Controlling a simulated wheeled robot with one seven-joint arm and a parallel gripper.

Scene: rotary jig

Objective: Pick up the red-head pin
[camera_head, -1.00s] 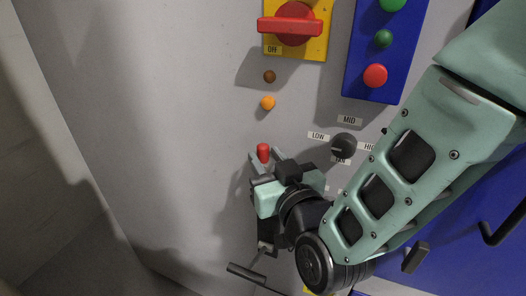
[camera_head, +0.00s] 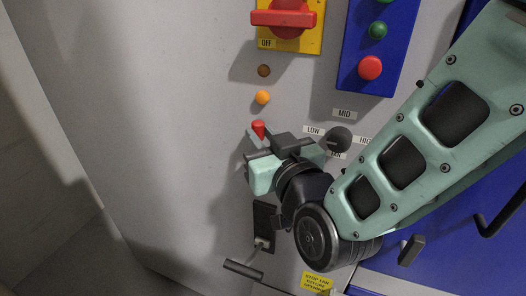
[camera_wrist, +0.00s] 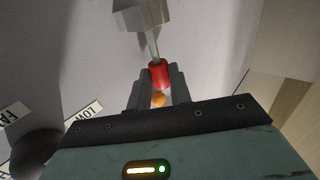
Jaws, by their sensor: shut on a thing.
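The red-head pin (camera_head: 258,130) shows its red head at the tips of my gripper (camera_head: 261,140), in front of the grey panel. In the wrist view the red head (camera_wrist: 159,72) sits between the two fingertips of my gripper (camera_wrist: 158,84), which is shut on it. A thin metal shaft runs from the head to a wider grey metal piece (camera_wrist: 140,14) at the top. I cannot tell whether that piece belongs to the pin or to the panel.
The grey panel carries a red rotary switch (camera_head: 284,18) on yellow, an orange lamp (camera_head: 262,97), a dark lamp (camera_head: 264,71) and a black fan knob (camera_head: 339,138) right of my gripper. A blue button box (camera_head: 377,50) is upper right. A dark handle (camera_head: 244,268) sits below.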

